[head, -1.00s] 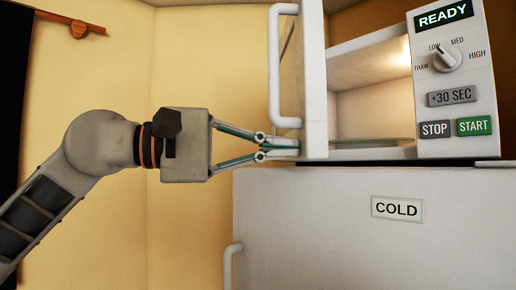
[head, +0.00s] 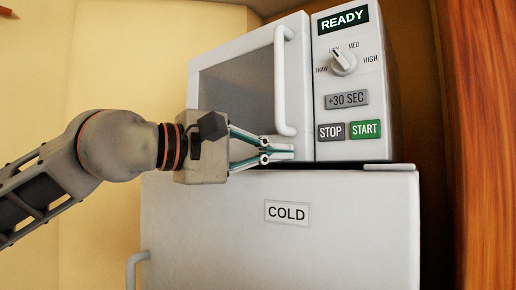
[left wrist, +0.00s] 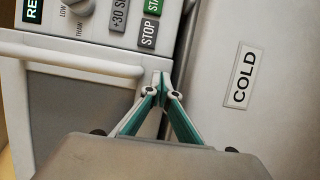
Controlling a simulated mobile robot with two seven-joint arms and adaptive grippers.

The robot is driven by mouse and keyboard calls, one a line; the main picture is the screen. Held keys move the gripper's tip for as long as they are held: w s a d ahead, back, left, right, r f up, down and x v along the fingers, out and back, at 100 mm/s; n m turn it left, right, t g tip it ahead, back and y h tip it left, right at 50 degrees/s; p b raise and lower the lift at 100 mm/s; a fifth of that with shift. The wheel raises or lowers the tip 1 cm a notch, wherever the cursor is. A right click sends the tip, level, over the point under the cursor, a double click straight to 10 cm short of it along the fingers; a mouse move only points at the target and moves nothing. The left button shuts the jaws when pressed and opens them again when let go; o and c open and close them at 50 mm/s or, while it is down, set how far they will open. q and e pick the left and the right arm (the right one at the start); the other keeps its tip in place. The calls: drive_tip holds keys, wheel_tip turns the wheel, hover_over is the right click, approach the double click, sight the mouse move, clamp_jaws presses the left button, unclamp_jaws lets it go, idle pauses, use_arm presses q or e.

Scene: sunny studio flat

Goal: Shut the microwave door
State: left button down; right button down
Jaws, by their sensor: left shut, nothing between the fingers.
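The white microwave (head: 356,95) stands on top of a white fridge marked COLD. Its door (head: 240,48) has a grey window and a white vertical handle (head: 280,82), and it now lies flat against the front, beside the control panel. I see no clear gap at its edge. My left gripper (head: 292,152) is shut and empty, its fingertips at the lower right corner of the door, below the handle. In the left wrist view the fingertips (left wrist: 163,77) are at the door's lower corner near the handle (left wrist: 75,58). My right gripper is not in view.
The fridge (head: 200,215) with its COLD label sits directly below the microwave and my gripper. A wooden panel (head: 488,120) rises at the far right. A yellow wall is behind on the left, with free room there.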

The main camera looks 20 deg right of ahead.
use_arm(q)
drive_tip(key=shift+w+d, duration=0.55)
drive_tip(key=shift+d, duration=0.35)
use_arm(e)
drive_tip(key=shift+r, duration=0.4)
use_arm(q)
drive_tip(key=shift+a+r, duration=0.1)
drive_tip(key=shift+r, duration=0.1)
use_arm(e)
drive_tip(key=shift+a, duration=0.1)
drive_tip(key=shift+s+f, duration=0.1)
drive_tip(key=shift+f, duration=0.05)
